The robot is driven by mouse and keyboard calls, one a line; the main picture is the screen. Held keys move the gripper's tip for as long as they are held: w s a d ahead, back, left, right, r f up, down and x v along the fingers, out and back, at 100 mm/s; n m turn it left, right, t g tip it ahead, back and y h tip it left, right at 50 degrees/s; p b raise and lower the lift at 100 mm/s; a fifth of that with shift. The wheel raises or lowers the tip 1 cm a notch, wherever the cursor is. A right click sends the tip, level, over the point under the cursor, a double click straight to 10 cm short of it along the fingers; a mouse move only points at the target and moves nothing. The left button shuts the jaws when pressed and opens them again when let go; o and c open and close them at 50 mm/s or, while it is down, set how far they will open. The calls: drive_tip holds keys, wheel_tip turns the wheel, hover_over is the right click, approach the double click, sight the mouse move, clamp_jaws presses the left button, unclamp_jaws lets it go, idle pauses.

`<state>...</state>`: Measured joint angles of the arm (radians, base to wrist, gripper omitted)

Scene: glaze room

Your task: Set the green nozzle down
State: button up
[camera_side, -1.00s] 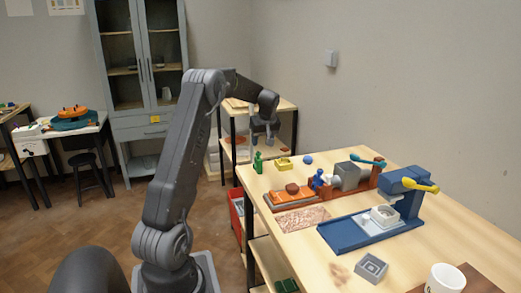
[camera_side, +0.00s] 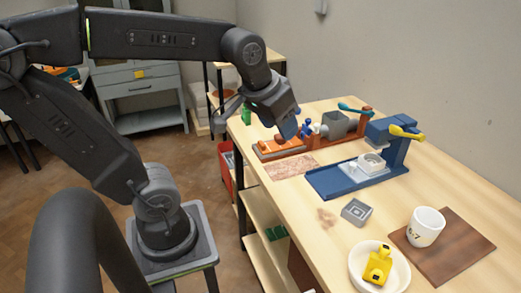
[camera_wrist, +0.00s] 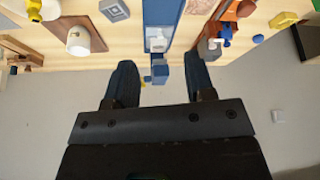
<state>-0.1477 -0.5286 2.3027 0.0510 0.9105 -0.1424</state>
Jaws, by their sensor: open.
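The small green nozzle (camera_side: 246,115) stands upright at the far left corner of the table in the side view, partly hidden by my arm. In the wrist view only a bit of green (camera_wrist: 317,5) shows at the top right edge. My gripper (camera_wrist: 158,75) is open, with nothing between its two dark blue fingers. In the side view it hangs over the far part of the table, apart from the nozzle as far as I can tell.
A blue press with a yellow lever (camera_side: 405,131) and an orange-based fixture (camera_side: 280,149) stand on the table. Nearer are a grey square block (camera_side: 355,212), a white mug (camera_side: 426,226) on a brown board (camera_side: 465,250), and a bowl (camera_side: 360,280) holding a yellow nozzle (camera_side: 377,264).

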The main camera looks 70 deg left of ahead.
drive_tip(key=s+d+f+m+h, duration=0.1)
drive_tip(key=s+d+f+m, duration=0.1)
drive_tip(key=s+d+m, duration=0.1)
drive_tip(key=s+d, duration=0.1)
drive_tip(key=s, duration=0.1)
drive_tip(key=shift+s+d+f+t, duration=0.25)
drive_tip(key=shift+s+d+t, duration=0.05)
drive_tip(key=shift+s, duration=0.1)
idle(0.8)
